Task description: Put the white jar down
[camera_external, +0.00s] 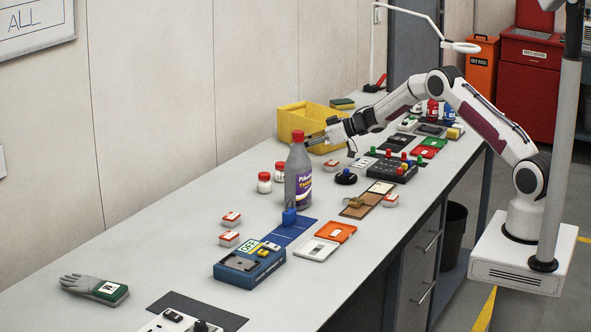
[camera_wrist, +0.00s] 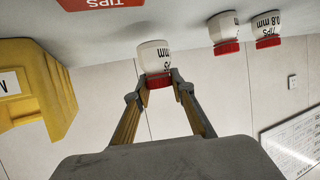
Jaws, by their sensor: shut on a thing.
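The white jar (camera_wrist: 154,57) with a red lid is between my gripper's fingertips (camera_wrist: 159,82) in the wrist view, which looks upside down. My gripper is shut on the jar at its lid. Whether the jar's base touches the bench cannot be told. In the external view my gripper (camera_external: 312,141) is low over the bench, beside the yellow bin and behind the grey bottle (camera_external: 298,180); the held jar is not clearly visible there and seems hidden by the bottle.
Two similar white jars (camera_external: 264,184) (camera_external: 280,173) stand left of the bottle. The yellow bin (camera_external: 291,122) is close behind my gripper. A red-and-white box (camera_external: 331,166) and a black knob (camera_external: 346,178) lie to the right. The bench's left rear is clear.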

